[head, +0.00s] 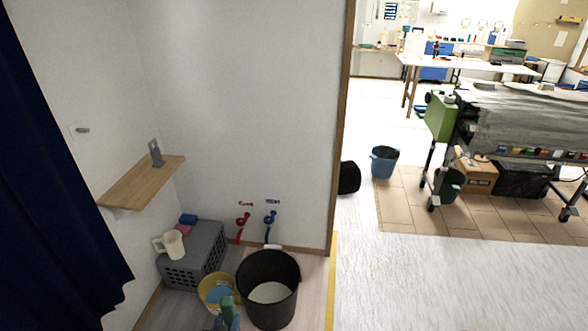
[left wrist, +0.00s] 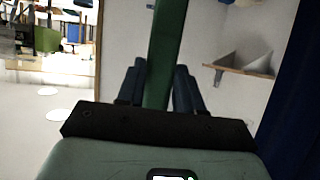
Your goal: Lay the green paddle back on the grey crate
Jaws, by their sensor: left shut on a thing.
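The grey crate (head: 185,272) stands on the floor against the wall at the lower left of the head view. A cream jug (head: 172,245) and small blue (head: 188,219) and pink pieces rest on its top. My left gripper (head: 228,319) is at the bottom edge of the head view, to the right of and nearer than the crate. It is shut on the green paddle (head: 227,302), whose handle (left wrist: 166,45) runs up between the two dark fingers (left wrist: 159,85) in the left wrist view. The paddle's far end is out of that view. My right gripper does not show.
A yellow bucket (head: 205,284) and a black bucket (head: 284,301) with pale contents stand right of the crate. A wooden shelf (head: 140,184) juts from the wall above it. A dark blue curtain (head: 50,200) hangs at the left.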

